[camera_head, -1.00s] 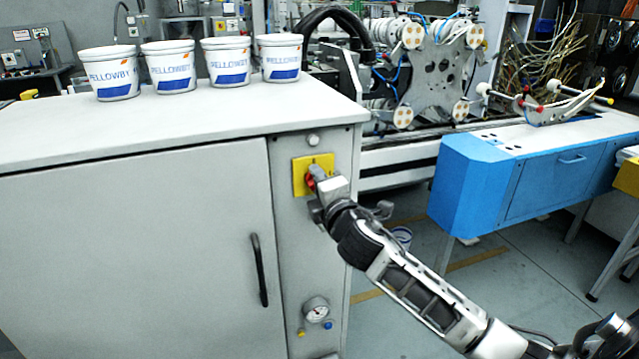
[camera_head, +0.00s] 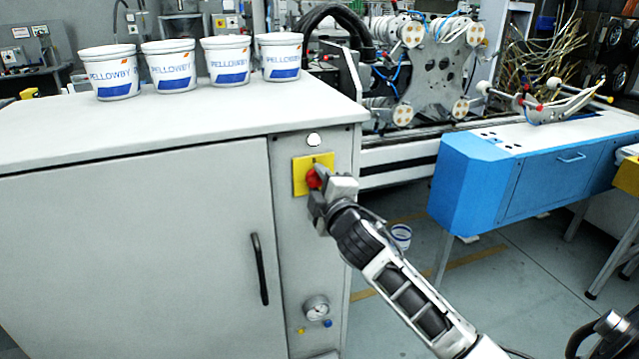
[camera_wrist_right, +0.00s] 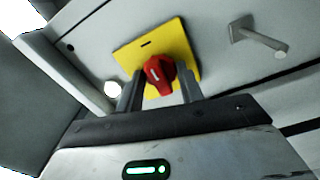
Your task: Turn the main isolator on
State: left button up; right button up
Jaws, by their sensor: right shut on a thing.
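The main isolator is a red knob (camera_head: 312,179) on a yellow plate (camera_head: 299,179), on the narrow front panel of the grey cabinet. My right gripper (camera_head: 318,182) is at the knob. In the right wrist view the red knob (camera_wrist_right: 158,72) sits between the two fingers of my right gripper (camera_wrist_right: 160,86), which is shut on it. A white mark on the knob points roughly toward the black mark on the yellow plate (camera_wrist_right: 182,52). The round lamp (camera_head: 313,140) above the plate looks bright white, also in the right wrist view (camera_wrist_right: 112,88). My left gripper is not in view.
The grey cabinet (camera_head: 130,230) has a black door handle (camera_head: 259,270) left of the panel and a gauge (camera_head: 317,308) below. Several white tubs stand on top. In the right wrist view a peg-like handle (camera_wrist_right: 260,38) sticks out.

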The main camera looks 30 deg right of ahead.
jog(key=o, duration=1)
jog(key=b+v, duration=0.2)
jog(key=v, duration=1.4)
jog(key=shift+d, duration=0.1)
